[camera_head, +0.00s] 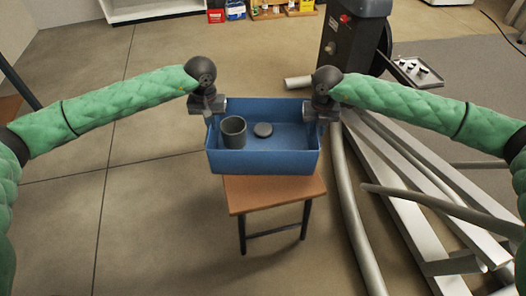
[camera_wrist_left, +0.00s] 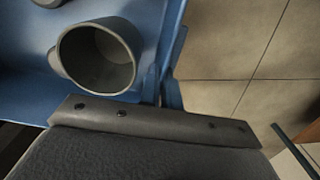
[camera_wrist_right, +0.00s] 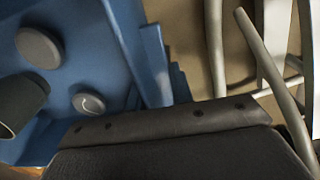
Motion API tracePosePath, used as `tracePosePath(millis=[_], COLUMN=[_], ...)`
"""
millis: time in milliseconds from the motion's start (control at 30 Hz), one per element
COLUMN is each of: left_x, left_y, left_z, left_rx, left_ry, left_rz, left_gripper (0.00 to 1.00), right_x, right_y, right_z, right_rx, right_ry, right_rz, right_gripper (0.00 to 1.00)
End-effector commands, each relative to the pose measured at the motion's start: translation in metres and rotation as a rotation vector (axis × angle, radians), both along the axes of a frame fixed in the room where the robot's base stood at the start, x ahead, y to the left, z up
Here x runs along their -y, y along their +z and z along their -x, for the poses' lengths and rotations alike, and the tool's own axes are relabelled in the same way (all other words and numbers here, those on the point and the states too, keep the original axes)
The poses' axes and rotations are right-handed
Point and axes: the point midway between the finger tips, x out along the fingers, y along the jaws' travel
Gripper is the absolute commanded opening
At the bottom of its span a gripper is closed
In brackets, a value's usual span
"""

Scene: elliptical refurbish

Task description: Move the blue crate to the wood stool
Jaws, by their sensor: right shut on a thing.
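The blue crate (camera_head: 265,162) is at the centre of the head view, over the near-centre wood stool (camera_head: 275,195). The stool's front edge and legs show below it; I cannot tell if the crate touches the seat. A grey mug (camera_head: 233,132) and a dark round disc (camera_head: 263,130) are inside the crate. My left gripper (camera_head: 208,112) is at the crate's left wall; its grip is hidden. My right gripper (camera_head: 322,112) is shut on the right wall. The right wrist view shows two round pieces (camera_wrist_right: 39,46) (camera_wrist_right: 89,104) in the crate.
Long metal beams (camera_head: 425,190) and a curved pipe (camera_head: 345,190) lie on the floor at right. A dark machine (camera_head: 350,45) stands behind them. A shelf (camera_head: 150,10) and small boxes (camera_head: 235,10) are at the back. The floor at left is clear.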

Motion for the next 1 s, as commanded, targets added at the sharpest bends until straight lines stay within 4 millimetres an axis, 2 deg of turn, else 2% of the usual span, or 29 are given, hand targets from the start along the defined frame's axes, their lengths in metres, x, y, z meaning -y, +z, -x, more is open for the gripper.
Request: tracePosePath(millis=[267, 300, 400, 767, 867, 1000], left_x=[-0.004, -0.004, -0.003, -0.001, -0.001, -0.001], left_y=[-0.014, -0.012, -0.012, -0.006, 0.005, 0.029], left_z=[-0.001, -0.001, -0.001, -0.001, -0.001, -0.001], left_rx=[0.000, 0.000, -0.001, 0.001, 0.002, 0.003], left_ry=[0.005, 0.005, 0.004, 0.001, 0.001, 0.001], left_rz=[-0.006, -0.006, -0.005, -0.001, 0.000, -0.001], left_gripper=[0.00, 0.10, 0.26, 0.26, 0.26, 0.26], right_x=[0.004, 0.004, 0.003, 0.001, 0.001, 0.000], right_y=[-0.014, -0.011, -0.011, -0.011, -0.011, -0.011], right_z=[-0.001, -0.001, -0.001, 0.000, 0.000, 0.000], right_rx=[0.000, 0.000, 0.000, 0.000, 0.000, 0.000], right_ry=[-0.005, -0.005, -0.004, -0.001, -0.001, -0.001], right_rz=[0.005, 0.005, 0.004, 0.001, 0.001, 0.001], right_gripper=[0.00, 0.28, 0.44, 0.44, 0.44, 0.44])
